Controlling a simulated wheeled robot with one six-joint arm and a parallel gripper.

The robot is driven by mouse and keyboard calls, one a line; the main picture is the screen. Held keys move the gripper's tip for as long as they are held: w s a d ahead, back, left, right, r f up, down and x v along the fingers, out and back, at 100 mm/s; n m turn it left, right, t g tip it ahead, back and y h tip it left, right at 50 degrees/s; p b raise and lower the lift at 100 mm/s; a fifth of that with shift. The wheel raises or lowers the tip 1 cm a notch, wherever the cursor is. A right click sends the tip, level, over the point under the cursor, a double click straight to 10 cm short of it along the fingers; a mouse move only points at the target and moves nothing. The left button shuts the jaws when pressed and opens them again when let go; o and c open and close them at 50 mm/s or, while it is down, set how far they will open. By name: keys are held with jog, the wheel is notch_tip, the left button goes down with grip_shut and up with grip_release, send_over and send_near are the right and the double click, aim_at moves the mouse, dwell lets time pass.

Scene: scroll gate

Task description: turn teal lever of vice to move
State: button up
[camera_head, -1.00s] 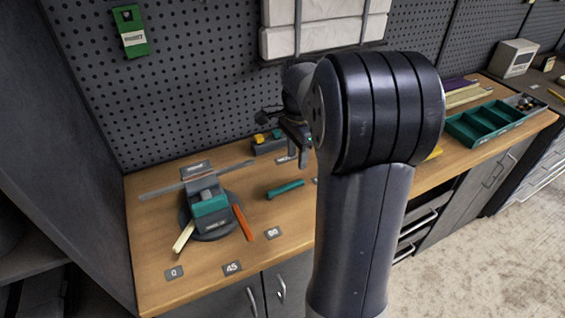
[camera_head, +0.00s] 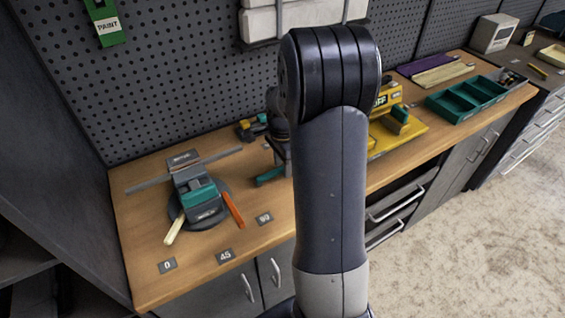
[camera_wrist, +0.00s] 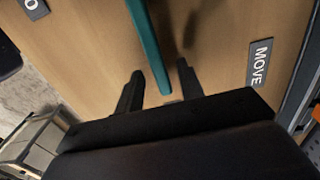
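The teal lever (camera_head: 268,176) is a slim bar at the bench, right of the round-based device; my arm hides its right part in the head view. In the wrist view the lever (camera_wrist: 149,45) runs down from the top edge, its near end between my two dark fingertips. My gripper (camera_wrist: 160,80) is open, with a gap on both sides of the lever. A MOVE label (camera_wrist: 260,63) lies to the right in that view. Contact and height above the bench cannot be told. The vice body is not clearly identifiable.
A grey and teal device (camera_head: 200,200) on a round base stands left, with an orange handle (camera_head: 233,209) and labels 0, 45 and 90 before it. A yellow fixture (camera_head: 395,130) and green tray (camera_head: 468,98) stand right. The pegboard wall (camera_head: 190,70) closes the back.

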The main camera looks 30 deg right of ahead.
jog(key=shift+c, duration=0.3)
grip_shut()
dwell(0.3)
